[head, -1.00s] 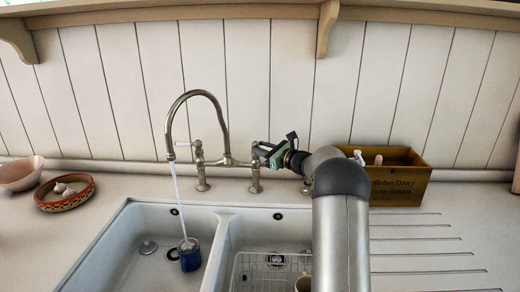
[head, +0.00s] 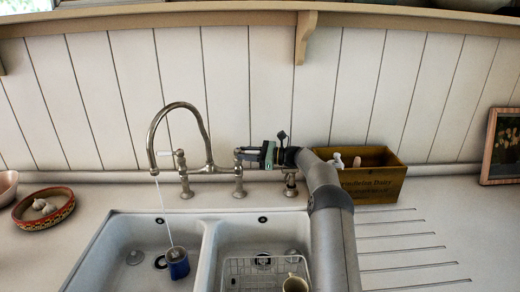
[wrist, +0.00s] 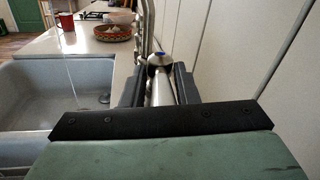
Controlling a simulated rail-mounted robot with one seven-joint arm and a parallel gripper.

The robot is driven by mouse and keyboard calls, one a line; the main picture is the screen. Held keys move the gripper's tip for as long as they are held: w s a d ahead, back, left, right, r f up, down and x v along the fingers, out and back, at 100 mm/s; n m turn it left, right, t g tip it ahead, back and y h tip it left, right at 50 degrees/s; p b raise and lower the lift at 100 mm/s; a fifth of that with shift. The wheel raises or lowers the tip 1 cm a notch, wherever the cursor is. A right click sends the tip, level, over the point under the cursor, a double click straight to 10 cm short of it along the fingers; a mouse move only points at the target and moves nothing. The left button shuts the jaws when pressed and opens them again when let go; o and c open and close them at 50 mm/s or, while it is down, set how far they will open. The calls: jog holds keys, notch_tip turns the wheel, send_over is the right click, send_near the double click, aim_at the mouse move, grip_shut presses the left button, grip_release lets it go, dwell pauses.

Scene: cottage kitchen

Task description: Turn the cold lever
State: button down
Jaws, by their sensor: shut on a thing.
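The bridge tap (head: 202,128) stands behind the double sink, with a thin stream of water (head: 162,208) falling from its spout into a blue mug (head: 177,262) in the left basin. My gripper (head: 245,154) is at the tap's right side. In the wrist view, the cold lever (wrist: 162,90), pale with a blue-marked cap, lies between the two dark fingers, which are shut on it. In the head view my fingers mostly hide this lever. The other lever (head: 165,153), with a white handle, sticks out left of the tap.
A wire rack (head: 250,272) and a cream mug (head: 295,283) are in the right basin. A wooden box (head: 372,183) stands right of my arm. A patterned bowl (head: 45,208) is on the left counter. The ridged drainer (head: 415,245) is clear.

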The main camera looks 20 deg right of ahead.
jog(key=shift+w+d+r, duration=0.2)
jog(key=shift+d+r, duration=0.15)
jog(key=shift+r, duration=0.1)
jog(key=c, duration=1.5)
grip_release()
jog(key=shift+o, duration=1)
jog(key=shift+w+d+f, duration=0.1)
jog(key=shift+w, duration=0.05)
jog(key=shift+f, duration=0.1)
jog(key=shift+a+f, duration=0.1)
jog(key=shift+a, duration=0.1)
